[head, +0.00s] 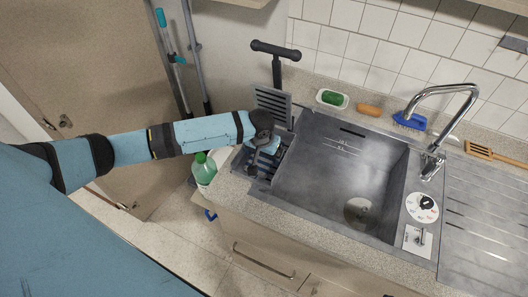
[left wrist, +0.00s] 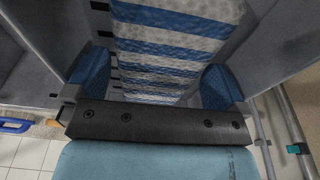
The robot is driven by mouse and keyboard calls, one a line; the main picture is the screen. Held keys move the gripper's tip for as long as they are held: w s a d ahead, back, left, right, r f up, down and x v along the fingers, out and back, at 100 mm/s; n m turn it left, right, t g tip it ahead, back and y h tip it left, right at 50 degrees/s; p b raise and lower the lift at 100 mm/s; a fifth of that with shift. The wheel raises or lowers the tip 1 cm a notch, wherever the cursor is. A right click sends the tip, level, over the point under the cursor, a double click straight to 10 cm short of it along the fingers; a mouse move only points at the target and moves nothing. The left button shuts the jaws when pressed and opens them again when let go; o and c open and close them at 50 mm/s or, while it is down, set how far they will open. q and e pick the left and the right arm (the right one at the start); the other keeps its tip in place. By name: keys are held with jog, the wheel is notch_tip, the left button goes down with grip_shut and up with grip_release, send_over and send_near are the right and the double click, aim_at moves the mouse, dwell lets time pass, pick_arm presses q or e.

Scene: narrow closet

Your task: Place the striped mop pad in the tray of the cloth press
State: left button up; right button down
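The cloth press has a ribbed grey plate (head: 272,104) raised on a black-handled lever (head: 276,49) and a dark tray (head: 281,167) at the left end of the sink. My left gripper (head: 262,158) is down over this tray. In the left wrist view, the striped mop pad (left wrist: 172,45), blue and white, lies flat beyond the fingers, with dark slotted grey surfaces beside it. The two blue-padded fingers (left wrist: 153,88) stand wide apart, with gaps to the pad. In the head view my gripper hides most of the tray and pad. My right gripper is out of view.
The steel sink (head: 325,180) and tap (head: 440,95) lie to the right. A green sponge in a dish (head: 333,98), a brown brush (head: 369,109) and a blue brush (head: 408,121) line the back ledge. A green bottle (head: 204,170) stands below my left forearm.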

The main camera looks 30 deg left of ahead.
aim_at(261, 159)
pick_arm(q)
notch_tip(261, 159, up, 12)
jog(key=s, duration=0.2)
jog(key=shift+b, duration=0.45)
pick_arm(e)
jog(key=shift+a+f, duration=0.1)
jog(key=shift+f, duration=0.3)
pick_arm(q)
jog(key=shift+d, duration=0.1)
